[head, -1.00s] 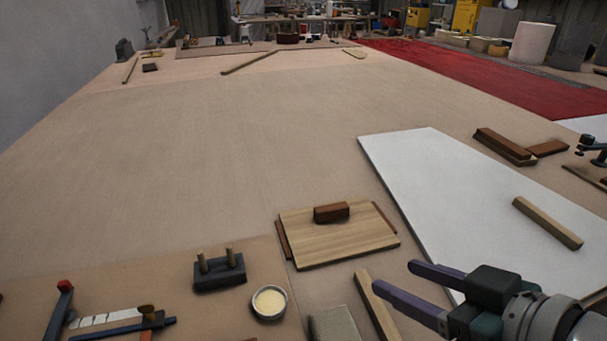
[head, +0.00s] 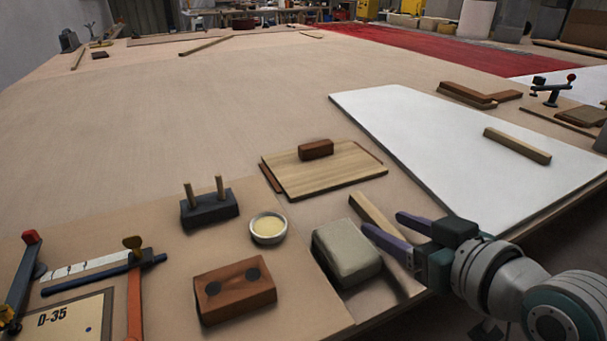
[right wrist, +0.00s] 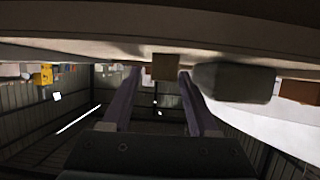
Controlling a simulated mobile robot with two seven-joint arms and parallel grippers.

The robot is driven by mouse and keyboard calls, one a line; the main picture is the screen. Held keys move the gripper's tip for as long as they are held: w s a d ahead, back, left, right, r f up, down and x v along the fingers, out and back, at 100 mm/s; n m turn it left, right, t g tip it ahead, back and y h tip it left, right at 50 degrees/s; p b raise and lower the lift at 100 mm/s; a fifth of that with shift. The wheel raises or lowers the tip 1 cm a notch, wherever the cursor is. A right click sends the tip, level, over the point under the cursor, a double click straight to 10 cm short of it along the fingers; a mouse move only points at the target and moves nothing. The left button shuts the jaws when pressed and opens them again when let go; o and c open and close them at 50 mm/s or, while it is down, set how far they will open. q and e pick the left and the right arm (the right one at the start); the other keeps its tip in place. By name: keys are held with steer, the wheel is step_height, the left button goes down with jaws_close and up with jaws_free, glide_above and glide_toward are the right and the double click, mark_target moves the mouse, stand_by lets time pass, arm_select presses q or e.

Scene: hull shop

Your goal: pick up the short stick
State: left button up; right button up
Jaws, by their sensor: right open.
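A short pale wooden stick (head: 368,211) lies on the tan table near its front edge, between a grey block and the white panel. My right gripper (head: 384,223) is open, coming in from the right. In the head view its two purple fingers lie to either side of the stick's near part, and the stick's near end is partly hidden. In the right wrist view the square end of the stick (right wrist: 165,67) shows between the open fingertips (right wrist: 160,72). Contact cannot be made out. Another similar stick (head: 517,145) lies on the white panel. My left gripper is not in view.
A wooden board (head: 325,170) and the white panel (head: 440,140) lie behind. The table's middle is clear.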

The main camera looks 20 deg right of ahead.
steer(key=shift+w+f, duration=0.3)
steer(key=shift+w, duration=0.35)
steer(key=shift+s, duration=0.1)
jaws_close()
